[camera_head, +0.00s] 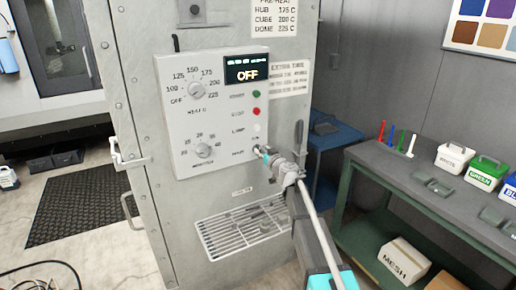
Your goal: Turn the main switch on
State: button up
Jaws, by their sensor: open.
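The control panel (212,110) is on the front of a grey cabinet, and its display (248,69) reads OFF. A label at the panel's lower right appears to read MAIN (238,154). The main switch beside that label is hidden behind my gripper, so its position cannot be seen. My gripper (260,152) is open, with its tip at the panel's lower right corner. I cannot tell whether it touches the switch.
Green START (257,94) and red STOP (256,111) buttons and a white lamp switch (256,127) sit just above my gripper. Two dials are at left. A dark lever handle (299,133) is on the cabinet's right edge. A green-framed bench (400,185) stands right.

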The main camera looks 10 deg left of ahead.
aim_at(259, 148)
jog(key=shift+x, duration=1.75)
jog(key=shift+s, duration=0.1)
grip_shut()
jog(key=shift+a+r, duration=0.1)
jog(key=shift+a, duration=0.05)
